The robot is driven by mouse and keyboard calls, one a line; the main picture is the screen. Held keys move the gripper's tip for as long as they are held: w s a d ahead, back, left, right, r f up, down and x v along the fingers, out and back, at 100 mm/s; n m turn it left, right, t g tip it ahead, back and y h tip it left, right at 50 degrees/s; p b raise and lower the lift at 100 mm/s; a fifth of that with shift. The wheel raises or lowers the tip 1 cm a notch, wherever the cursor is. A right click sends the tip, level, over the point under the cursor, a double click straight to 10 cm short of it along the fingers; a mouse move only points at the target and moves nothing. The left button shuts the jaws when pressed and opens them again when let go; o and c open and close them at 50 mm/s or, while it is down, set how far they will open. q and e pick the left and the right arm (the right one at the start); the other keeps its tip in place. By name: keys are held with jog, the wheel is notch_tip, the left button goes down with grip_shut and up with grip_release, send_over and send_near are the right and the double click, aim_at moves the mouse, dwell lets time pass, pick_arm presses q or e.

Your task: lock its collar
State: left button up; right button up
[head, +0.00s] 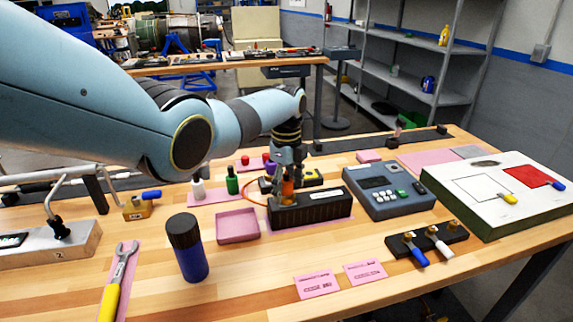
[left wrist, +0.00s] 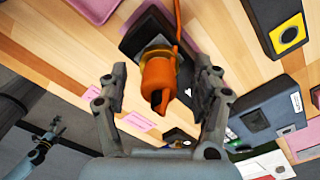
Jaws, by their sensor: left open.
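An orange connector (head: 287,190) stands upright at the left end of a long black block (head: 325,206). I cannot tell which part of it is the collar. My left gripper (head: 288,168) points down over the connector from above and partly hides it. In the left wrist view the orange connector (left wrist: 158,80) sits between the two spread fingers of the left gripper (left wrist: 157,88), with a visible gap on each side. An orange cable (left wrist: 178,15) leads away from it. The black block (left wrist: 150,35) shows behind it.
A pink tray (head: 237,226) and a dark blue cylinder (head: 189,255) stand left of the block. A grey keypad box (head: 388,190) stands close on its right. A black valve strip (head: 426,240) and pink cards (head: 317,284) lie in front. Bare wood is clear between them.

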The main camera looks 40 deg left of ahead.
aim_at(286, 180)
pick_arm(q)
notch_tip(286, 180, up, 10)
jog(key=shift+r, duration=0.2)
jog(key=shift+s+f, duration=0.1)
dwell(0.5)
